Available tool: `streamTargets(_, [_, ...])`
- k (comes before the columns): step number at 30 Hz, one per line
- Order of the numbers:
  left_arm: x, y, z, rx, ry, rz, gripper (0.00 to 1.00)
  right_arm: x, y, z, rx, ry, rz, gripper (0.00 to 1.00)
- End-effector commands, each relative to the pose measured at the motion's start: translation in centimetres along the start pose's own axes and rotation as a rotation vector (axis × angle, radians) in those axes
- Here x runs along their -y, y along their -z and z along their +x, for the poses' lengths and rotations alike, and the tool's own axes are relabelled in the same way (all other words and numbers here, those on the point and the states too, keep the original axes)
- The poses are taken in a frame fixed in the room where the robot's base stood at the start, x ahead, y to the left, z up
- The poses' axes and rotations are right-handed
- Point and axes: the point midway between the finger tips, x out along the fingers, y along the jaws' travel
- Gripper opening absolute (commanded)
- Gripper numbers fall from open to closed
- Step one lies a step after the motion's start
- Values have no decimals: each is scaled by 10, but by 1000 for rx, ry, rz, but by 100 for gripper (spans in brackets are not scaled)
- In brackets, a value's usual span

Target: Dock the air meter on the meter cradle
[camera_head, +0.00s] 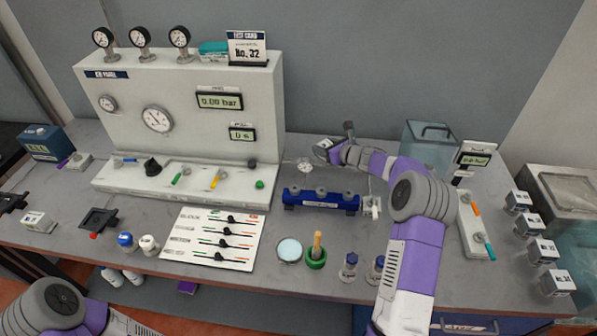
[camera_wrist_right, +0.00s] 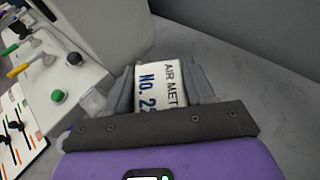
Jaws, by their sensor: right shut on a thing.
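My right gripper (camera_head: 328,150) is at the back of the bench, right of the big white panel. It is shut on the air meter (camera_wrist_right: 162,88), a white block lettered "AIR MET" and "No. 22" that sits between the grey fingers in the right wrist view. In the head view the meter is mostly hidden by the gripper. I cannot pick out the meter cradle with certainty. A small white stand (camera_head: 372,207) is right of the blue rack, apart from the gripper. My left arm shows at the lower left, but its gripper is out of view.
The white panel (camera_head: 180,110) with gauges and its ledge stands close left of the gripper. A small round gauge (camera_head: 305,166) and the blue rack (camera_head: 321,203) are in front. A clear tank (camera_head: 430,145) is to the right. Bare bench (camera_wrist_right: 215,60) lies beyond the fingers.

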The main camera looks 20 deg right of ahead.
Motion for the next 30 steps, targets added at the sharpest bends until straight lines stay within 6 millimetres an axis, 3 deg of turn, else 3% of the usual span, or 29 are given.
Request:
streamTargets(1, [2,0,5,0,0,0,43,0,14,5,-2,-1,6,10])
streamTargets(6, [4,0,11,0,0,0,43,-1,40,17,-1,-1,5,10])
streamTargets(11, [4,0,12,0,0,0,43,0,50,21,0,-1,3,10])
streamTargets(18, [7,1,18,0,0,0,43,-1,79,33,-1,-2,3,10])
streamTargets(30, [8,1,22,0,0,0,43,0,85,35,1,-1,1,10])
